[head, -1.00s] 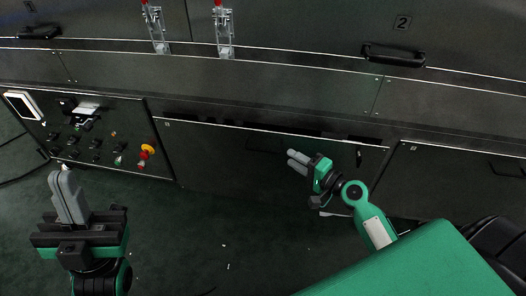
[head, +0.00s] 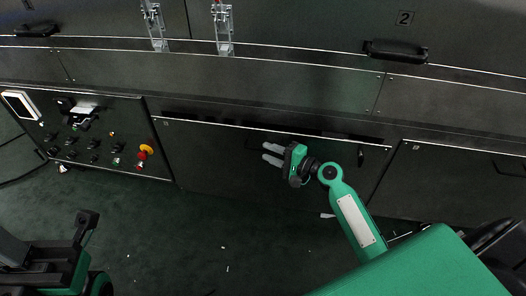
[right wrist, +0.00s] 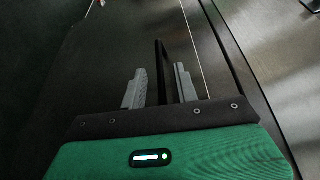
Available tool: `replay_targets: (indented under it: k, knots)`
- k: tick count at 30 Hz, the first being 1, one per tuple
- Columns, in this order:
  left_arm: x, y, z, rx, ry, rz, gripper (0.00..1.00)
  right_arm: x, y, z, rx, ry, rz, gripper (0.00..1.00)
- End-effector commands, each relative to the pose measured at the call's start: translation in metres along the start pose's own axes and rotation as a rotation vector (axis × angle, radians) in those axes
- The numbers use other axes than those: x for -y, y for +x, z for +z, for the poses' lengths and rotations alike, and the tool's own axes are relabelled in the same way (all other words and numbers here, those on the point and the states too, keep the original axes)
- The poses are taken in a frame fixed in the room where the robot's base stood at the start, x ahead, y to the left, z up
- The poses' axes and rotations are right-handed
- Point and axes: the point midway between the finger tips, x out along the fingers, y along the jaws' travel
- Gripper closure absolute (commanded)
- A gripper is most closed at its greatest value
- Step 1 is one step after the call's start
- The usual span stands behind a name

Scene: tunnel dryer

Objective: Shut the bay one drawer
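The bay one drawer (head: 215,165) is the wide dark front in the middle of the lower cabinet in the head view. A dark gap shows along its top edge, so it stands slightly out. My right gripper (head: 270,153) is at the drawer front with its two grey fingers apart. In the right wrist view the fingers (right wrist: 160,88) lie on either side of a dark upright bar, apparently the drawer handle (right wrist: 161,65); contact is not clear. My left gripper (head: 10,248) is cut off at the lower left of the head view, away from the drawer.
A control panel (head: 105,155) with a yellow and red button is left of the drawer. Another closed-looking front (head: 455,180) is to the right. Latches (head: 222,30) and a black handle (head: 395,52) are above. The green floor (head: 190,245) in front is largely clear.

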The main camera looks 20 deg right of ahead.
Motion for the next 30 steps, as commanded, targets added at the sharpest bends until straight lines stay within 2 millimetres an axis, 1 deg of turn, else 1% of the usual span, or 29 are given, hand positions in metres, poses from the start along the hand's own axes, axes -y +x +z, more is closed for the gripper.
replay_targets:
  k: [1, 6, 11, 17, 18, 22, 23, 30]
  knots:
    - [0.000, -0.001, 0.000, -0.003, 0.000, 0.000, 1.00, 0.000, 0.009, 0.000, 0.000, 0.000, -0.003, 0.70]
    - [0.000, -0.002, 0.000, -0.004, 0.001, 0.002, 1.00, 0.000, 0.025, 0.000, 0.000, 0.001, -0.002, 0.70]
    - [0.000, 0.001, -0.001, -0.014, 0.001, 0.005, 1.00, 0.000, 0.031, 0.000, 0.000, -0.001, 0.000, 0.70]
    - [0.000, 0.004, -0.003, -0.025, 0.001, 0.006, 1.00, 0.000, 0.031, 0.000, 0.000, 0.000, 0.000, 0.70]
    - [0.000, 0.004, -0.004, -0.026, 0.001, 0.006, 1.00, 0.000, 0.031, 0.000, 0.000, 0.000, 0.000, 0.72]
    - [0.000, 0.004, -0.004, -0.025, 0.000, 0.005, 1.00, 0.000, 0.031, 0.000, 0.000, 0.000, 0.000, 0.97]
    - [0.000, 0.004, -0.004, -0.024, 0.000, 0.005, 1.00, 0.000, 0.031, 0.000, 0.000, 0.000, 0.000, 1.00]
    - [-0.001, 0.002, -0.003, -0.019, 0.000, 0.004, 1.00, 0.000, 0.031, -0.001, 0.000, 0.000, 0.000, 1.00]
